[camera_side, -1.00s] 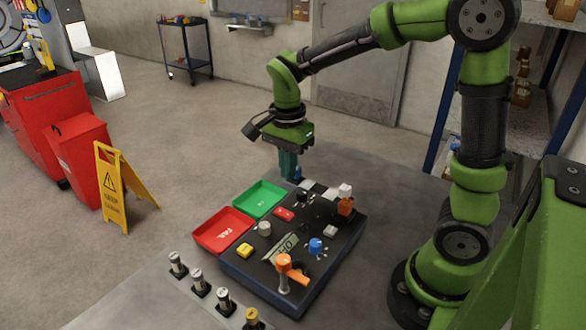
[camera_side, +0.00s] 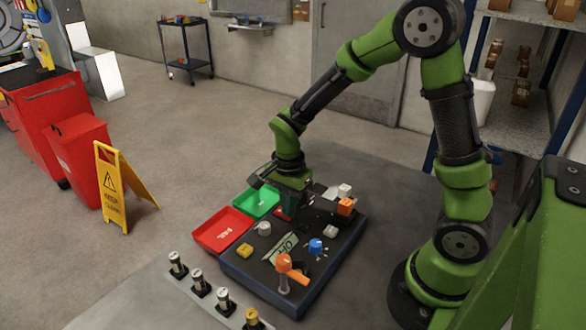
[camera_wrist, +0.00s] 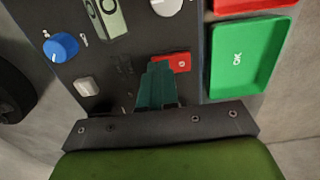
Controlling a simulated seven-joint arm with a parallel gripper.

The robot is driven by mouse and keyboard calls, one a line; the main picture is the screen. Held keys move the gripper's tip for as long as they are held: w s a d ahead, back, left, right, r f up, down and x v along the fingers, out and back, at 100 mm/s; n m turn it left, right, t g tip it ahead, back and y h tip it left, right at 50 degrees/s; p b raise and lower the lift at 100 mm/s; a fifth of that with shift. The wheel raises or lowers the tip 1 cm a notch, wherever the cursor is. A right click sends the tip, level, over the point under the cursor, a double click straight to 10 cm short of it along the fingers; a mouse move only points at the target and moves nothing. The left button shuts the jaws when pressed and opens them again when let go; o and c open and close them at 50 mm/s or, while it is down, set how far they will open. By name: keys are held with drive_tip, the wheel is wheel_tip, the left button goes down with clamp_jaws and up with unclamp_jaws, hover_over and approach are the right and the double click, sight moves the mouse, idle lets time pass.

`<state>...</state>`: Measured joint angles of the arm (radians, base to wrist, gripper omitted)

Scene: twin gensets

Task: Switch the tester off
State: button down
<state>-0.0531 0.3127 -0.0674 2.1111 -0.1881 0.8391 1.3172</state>
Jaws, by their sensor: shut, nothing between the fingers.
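The tester is a dark box (camera_side: 246,283) with several controls on its sloped top. A red rocker switch (camera_wrist: 181,63) with a pale mark shows in the wrist view. My gripper (camera_wrist: 160,66) is shut and empty, its teal fingers pointing down at the panel. In the wrist view the fingertips overlap the left end of the red switch; I cannot tell whether they touch it. In the side view my gripper (camera_side: 287,213) is low over the panel's far left part and mostly hides the switch.
A green tray (camera_side: 247,211) and a red tray (camera_side: 209,244) stand left of the tester. On the panel are a blue knob (camera_side: 316,246), an orange lever (camera_side: 284,264), a yellow button (camera_side: 244,250) and a light grey knob (camera_side: 264,228). Several cylinders stand in front left.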

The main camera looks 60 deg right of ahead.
drive_tip(key=shift+s+f, duration=0.1)
drive_tip(key=shift+f, duration=0.1)
drive_tip(key=shift+w+r, duration=0.3)
drive_tip(key=shift+w, duration=0.55)
drive_tip(key=shift+r, duration=0.1)
wheel_tip(320, 180, up, 14)
drive_tip(key=s, duration=0.2)
idle(0.4)
